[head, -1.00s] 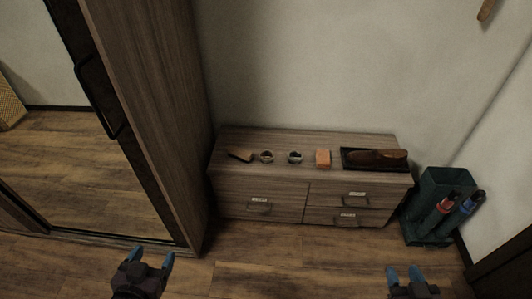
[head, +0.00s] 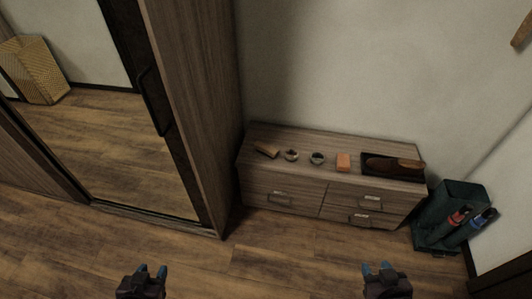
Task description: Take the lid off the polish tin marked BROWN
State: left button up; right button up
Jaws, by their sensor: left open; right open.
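Two small round tins stand on top of a low wooden drawer cabinet (head: 385,190) against the wall. The left tin (head: 291,155) looks brownish with a pale rim. The right tin (head: 317,158) looks dark. Any marking on them is too small to read, so I cannot tell which is BROWN. My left gripper (head: 150,270) is open and empty at the bottom left, over the floor. My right gripper (head: 377,267) is open and empty at the bottom right. Both are well apart from the cabinet and tins.
A brush (head: 266,150) lies left of the tins; an orange block (head: 343,162) lies right. A dark tray (head: 424,178) holds a brown shoe (head: 385,164). A green bin (head: 428,238) with umbrellas stands right of the cabinet. A tall wardrobe (head: 190,110) with a mirror stands left. Floor ahead is clear.

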aim_at(291, 155)
jog(key=i+l+u, duration=0.15)
jog(key=l+u, duration=0.15)
jog(key=u, duration=0.15)
jog(key=l+u, duration=0.3)
jog(key=u, duration=0.15)
jog(key=l+u, duration=0.15)
jog(key=l, duration=0.25)
jog(key=i+l+u, duration=0.2)
jog(key=l, duration=0.9)
jog(key=k+l, duration=0.1)
jog(key=l, duration=0.55)
jog(key=i+u, duration=0.05)
